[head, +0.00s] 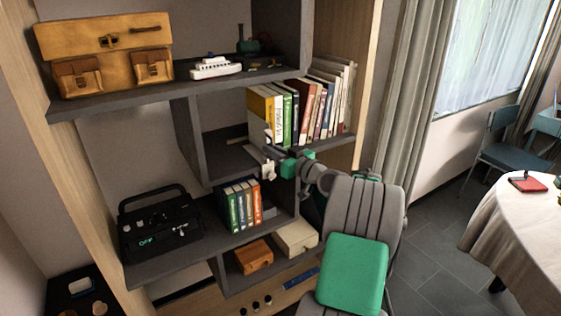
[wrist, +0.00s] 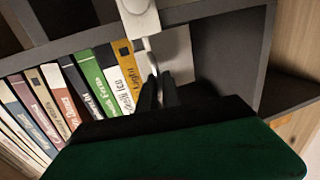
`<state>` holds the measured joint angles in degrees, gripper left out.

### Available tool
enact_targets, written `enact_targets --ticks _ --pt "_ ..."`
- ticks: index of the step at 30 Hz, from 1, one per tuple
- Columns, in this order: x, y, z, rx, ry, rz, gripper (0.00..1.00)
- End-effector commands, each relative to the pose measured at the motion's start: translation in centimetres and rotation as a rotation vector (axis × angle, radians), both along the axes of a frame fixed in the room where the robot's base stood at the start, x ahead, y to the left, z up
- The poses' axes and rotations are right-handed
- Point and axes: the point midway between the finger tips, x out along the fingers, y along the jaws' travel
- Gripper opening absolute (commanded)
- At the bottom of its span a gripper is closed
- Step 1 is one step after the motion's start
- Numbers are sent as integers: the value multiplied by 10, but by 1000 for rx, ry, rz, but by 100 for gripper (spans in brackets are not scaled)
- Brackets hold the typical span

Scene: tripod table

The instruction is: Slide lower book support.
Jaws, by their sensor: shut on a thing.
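The book support shows as a white block with a thin curved stem in the wrist view (wrist: 140,20). In the head view the white piece (head: 267,170) sits at the shelf's front edge, by the left end of the upper row of books (head: 295,115). My gripper (head: 273,152) reaches in from the right at this edge. In the wrist view its dark fingers (wrist: 158,88) are shut on the stem, beside the yellow end book (wrist: 126,60).
A lower row of books (head: 240,205) stands beside a black toolbox-like case (head: 158,228). The compartment left of the upper books has free room. A wooden box (head: 253,256) sits below. A round table (head: 515,225) stands at the right.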

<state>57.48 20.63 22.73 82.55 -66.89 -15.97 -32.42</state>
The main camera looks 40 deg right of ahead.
Motion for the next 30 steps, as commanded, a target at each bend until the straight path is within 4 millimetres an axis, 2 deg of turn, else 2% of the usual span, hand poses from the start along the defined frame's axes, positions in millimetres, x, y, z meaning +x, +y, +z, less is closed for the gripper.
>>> enact_targets --ticks 10,11,13,21,25,30 --pt "3 2 0 1 2 11 0" --pt "2 2 0 1 2 10 10" --pt "2 1 0 0 2 9 16" --pt "0 1 0 0 2 8 17" --pt "-17 -2 -1 0 1 5 17" --pt "-53 -5 -2 0 1 4 17"
